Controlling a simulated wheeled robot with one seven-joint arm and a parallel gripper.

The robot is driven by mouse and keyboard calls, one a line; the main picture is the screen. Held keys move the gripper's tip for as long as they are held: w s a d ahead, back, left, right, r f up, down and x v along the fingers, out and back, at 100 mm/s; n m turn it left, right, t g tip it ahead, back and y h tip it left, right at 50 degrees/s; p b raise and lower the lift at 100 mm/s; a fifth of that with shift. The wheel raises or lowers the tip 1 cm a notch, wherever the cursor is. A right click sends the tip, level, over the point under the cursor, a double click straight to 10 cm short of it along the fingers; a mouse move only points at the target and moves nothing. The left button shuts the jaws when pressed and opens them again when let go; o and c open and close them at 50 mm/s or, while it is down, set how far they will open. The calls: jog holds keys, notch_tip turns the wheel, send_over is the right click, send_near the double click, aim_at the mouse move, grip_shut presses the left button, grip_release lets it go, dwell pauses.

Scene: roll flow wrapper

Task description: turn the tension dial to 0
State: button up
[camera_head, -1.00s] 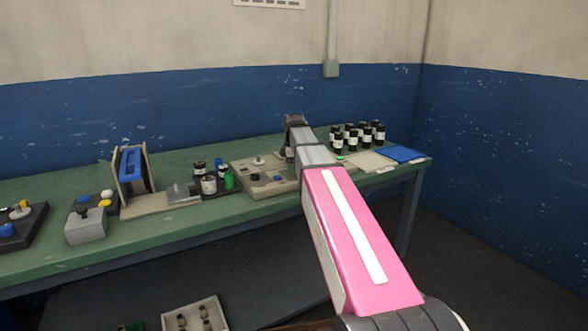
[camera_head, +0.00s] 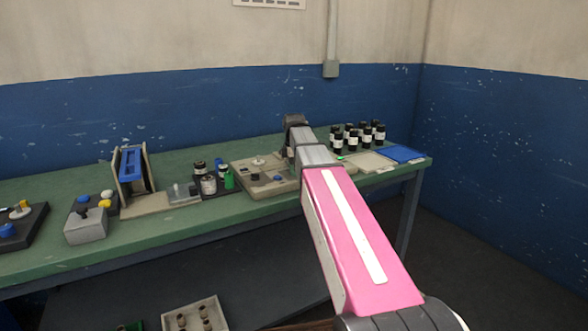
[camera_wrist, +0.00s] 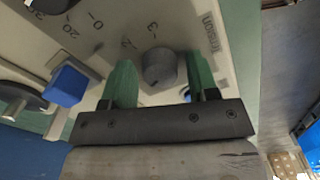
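The tension dial (camera_wrist: 159,68) is a small round dark grey knob on a beige panel (camera_wrist: 185,22) in the wrist view. The word "tension" is printed to its right, with numerals such as 3 and 2 by its upper side. My gripper (camera_wrist: 160,62) is open, with one green finger on each side of the dial and visible gaps to it. In the head view the beige unit (camera_head: 262,190) stands on the bench, and my arm hides the dial and fingers there.
A blue block (camera_wrist: 68,86) and another dark knob (camera_wrist: 50,4) are left of the fingers in the wrist view. On the green bench (camera_head: 150,238), dark bottles (camera_head: 208,185) stand left of the unit. More bottles (camera_head: 365,135) and a blue tray (camera_head: 404,154) are at the right.

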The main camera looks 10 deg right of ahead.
jog(key=shift+r, duration=0.1)
notch_tip(320, 180, up, 11)
jog(key=shift+f, duration=0.2)
dwell(0.5)
